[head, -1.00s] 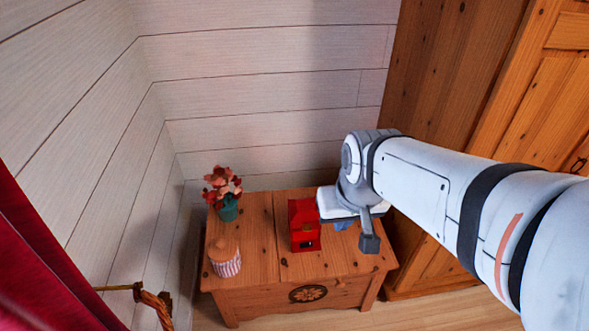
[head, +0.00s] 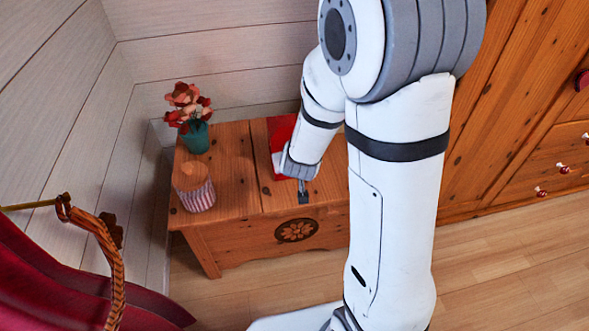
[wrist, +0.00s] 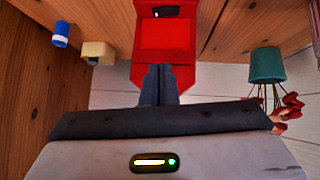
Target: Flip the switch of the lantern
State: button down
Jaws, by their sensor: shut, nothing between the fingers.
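The red lantern (head: 281,130) stands on the wooden chest, partly hidden behind my arm in the head view. In the wrist view the lantern (wrist: 168,42) is at the top centre. A dark slot with a small white part, apparently the switch (wrist: 167,12), shows on it near the top edge. My gripper (wrist: 160,72) is shut and empty, its fingertips overlapping the lantern's lower part in that view; I cannot tell whether they touch. In the head view my gripper (head: 303,194) is in front of the lantern, above the chest's front edge. The switch is hidden there.
The wooden chest (head: 235,178) also holds a striped jar (head: 195,190) and a teal vase (head: 196,138) with red flowers. A blue cylinder (wrist: 61,34) and a beige block (wrist: 98,52) show in the wrist view. A wardrobe (head: 500,120) stands at right.

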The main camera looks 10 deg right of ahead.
jog(key=b+x, duration=0.4)
jog(key=x, duration=0.6)
jog(key=shift+s, duration=0.15)
notch_tip(320, 180, down, 3)
jog(key=shift+d+r+b, duration=0.2)
jog(key=shift+b, duration=0.6)
jog(key=shift+d+f, duration=0.1)
jog(key=shift+f, duration=0.5)
jog(key=shift+d+f+b, duration=0.1)
jog(key=shift+f+b, duration=0.2)
jog(key=shift+b, duration=0.2)
